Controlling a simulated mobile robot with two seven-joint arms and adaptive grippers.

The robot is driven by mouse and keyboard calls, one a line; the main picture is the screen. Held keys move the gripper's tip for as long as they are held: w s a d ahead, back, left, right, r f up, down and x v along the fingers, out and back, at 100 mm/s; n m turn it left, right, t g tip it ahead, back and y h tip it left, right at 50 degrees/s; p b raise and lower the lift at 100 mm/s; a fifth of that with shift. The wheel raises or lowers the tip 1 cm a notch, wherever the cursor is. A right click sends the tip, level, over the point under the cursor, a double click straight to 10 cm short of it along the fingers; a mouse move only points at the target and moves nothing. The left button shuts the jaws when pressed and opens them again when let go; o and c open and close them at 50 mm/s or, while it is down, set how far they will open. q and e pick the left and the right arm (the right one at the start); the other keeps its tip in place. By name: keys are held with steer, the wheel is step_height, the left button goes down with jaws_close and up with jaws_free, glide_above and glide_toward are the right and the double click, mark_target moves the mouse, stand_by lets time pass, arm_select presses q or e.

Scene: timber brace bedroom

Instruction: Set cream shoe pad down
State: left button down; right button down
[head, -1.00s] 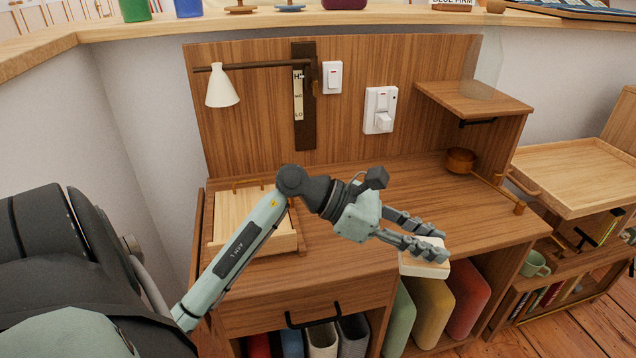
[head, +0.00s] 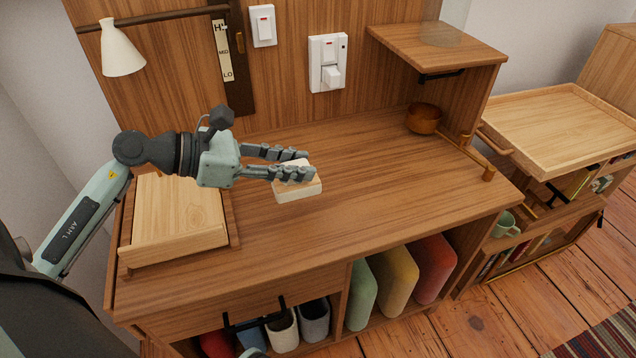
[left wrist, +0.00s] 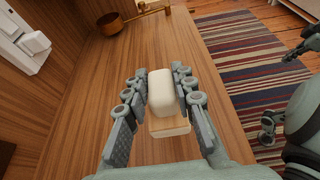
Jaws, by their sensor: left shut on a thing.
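The cream shoe pad (head: 298,190) is a small pale block with a light wooden part. My left gripper (head: 298,165) is shut on it, one finger on each side, over the middle of the wooden desk (head: 370,190). Whether the pad touches the desk or hovers just above it, I cannot tell. In the left wrist view the pad (left wrist: 162,92) sits between the fingers, with its wooden part (left wrist: 169,127) nearer the palm. My right gripper (left wrist: 283,88) shows at the right edge of the left wrist view, its fingers apart and empty, away from the desk.
A light wooden box (head: 178,215) stands on the desk at left. A copper bowl (head: 424,118) sits under the small shelf (head: 437,50) at the back right. A lamp (head: 121,50) hangs at upper left. The desk right of the pad is clear.

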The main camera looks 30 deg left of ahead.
mark_target(317, 185)
arm_select(q)
steer(key=x, duration=0.4)
steer(key=shift+w+a+f, duration=0.1)
steer(key=shift+w+f, duration=0.05)
steer(key=shift+f, duration=0.2)
steer(key=shift+w+f, duration=0.1)
steer(key=shift+f, duration=0.15)
step_height(317, 185, down, 3)
steer(key=shift+f, duration=0.35)
arm_select(e)
steer(key=shift+w+a+f, duration=0.1)
steer(key=shift+w+f, duration=0.05)
steer(key=shift+f, duration=0.1)
arm_select(q)
steer(key=shift+f, duration=0.15)
steer(key=c, duration=1.3)
jaws_free()
steer(key=shift+o, duration=0.2)
arm_select(e)
steer(key=shift+r, duration=0.25)
